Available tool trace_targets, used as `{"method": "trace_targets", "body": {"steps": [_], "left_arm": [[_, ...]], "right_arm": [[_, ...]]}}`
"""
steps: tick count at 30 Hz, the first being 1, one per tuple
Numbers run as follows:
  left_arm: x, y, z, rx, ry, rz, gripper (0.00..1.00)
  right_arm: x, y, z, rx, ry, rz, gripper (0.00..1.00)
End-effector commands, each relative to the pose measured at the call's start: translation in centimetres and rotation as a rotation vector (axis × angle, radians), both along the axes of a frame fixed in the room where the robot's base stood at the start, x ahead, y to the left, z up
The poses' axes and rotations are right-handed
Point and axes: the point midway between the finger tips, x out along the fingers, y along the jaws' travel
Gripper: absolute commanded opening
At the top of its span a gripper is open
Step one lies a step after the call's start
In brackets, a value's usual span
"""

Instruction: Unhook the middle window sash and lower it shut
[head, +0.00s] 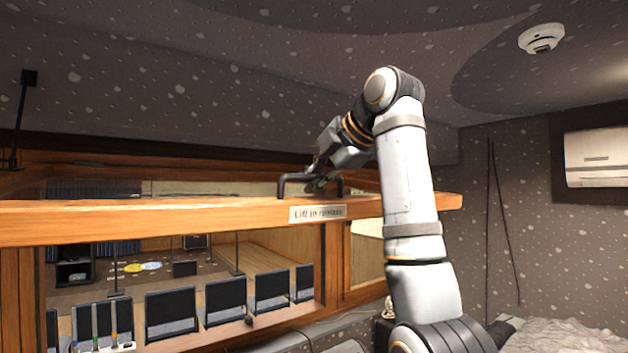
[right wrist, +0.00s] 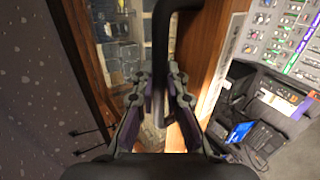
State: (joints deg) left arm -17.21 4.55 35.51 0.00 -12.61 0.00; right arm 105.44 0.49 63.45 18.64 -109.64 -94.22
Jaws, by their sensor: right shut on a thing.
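The wooden window sash (head: 150,221) is raised and juts toward me, with its front rail running across the head view. A label (head: 317,213) on the rail reads roughly "Lift to release". A black bar handle (head: 282,187) stands on the rail. My right gripper (head: 320,182) is at the handle and shut on it. In the right wrist view the handle (right wrist: 161,50) runs between the fingers of my right gripper (right wrist: 160,112), beside the sash's wood (right wrist: 201,45). I cannot make out whether a hook holds the sash. My left gripper is not in view.
A black rod (head: 20,115) rises from the left of the window. Several dark chairs (head: 170,312) show through the opening. A fader console (right wrist: 270,45) and a dark desk with a blue card (right wrist: 240,132) lie below right in the wrist view.

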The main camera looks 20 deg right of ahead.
Motion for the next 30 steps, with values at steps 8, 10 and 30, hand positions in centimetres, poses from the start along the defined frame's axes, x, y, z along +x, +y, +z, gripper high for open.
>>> {"method": "trace_targets", "body": {"steps": [8, 10, 30], "left_arm": [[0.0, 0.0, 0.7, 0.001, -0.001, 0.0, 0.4], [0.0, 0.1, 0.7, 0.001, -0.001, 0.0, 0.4], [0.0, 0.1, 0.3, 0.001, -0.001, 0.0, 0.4]], "right_arm": [[-0.3, -0.1, 2.6, 0.001, -0.007, 0.0, 0.0], [-0.3, -0.1, 2.6, 0.001, -0.006, 0.0, 0.0], [-0.3, 0.0, 4.5, 0.0, -0.006, 0.0, 0.0]]}}
